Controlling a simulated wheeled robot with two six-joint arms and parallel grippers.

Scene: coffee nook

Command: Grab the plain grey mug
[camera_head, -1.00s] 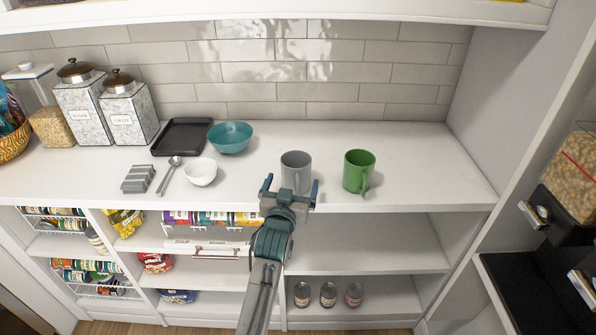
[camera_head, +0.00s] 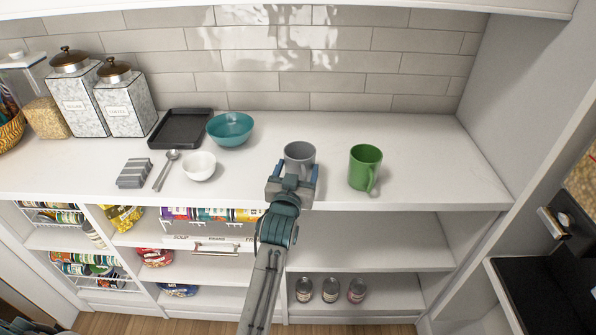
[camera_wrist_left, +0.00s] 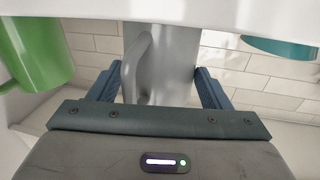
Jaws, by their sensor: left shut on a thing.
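The plain grey mug (camera_head: 299,152) stands upright on the white counter, partly hidden behind my left gripper. My left gripper (camera_head: 293,172) reaches in from the front with its blue fingers on either side of the mug, shut on it. In the left wrist view the grey mug (camera_wrist_left: 172,62) fills the space between the fingers of the gripper (camera_wrist_left: 160,85), its handle facing the camera. My right gripper is not in view.
A green mug (camera_head: 363,167) stands close to the right. To the left are a white bowl (camera_head: 199,166), teal bowl (camera_head: 230,129), black tray (camera_head: 181,128), spoon (camera_head: 165,171) and folded striped cloth (camera_head: 134,173). Canisters (camera_head: 125,101) stand at the back left. The counter's right end is clear.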

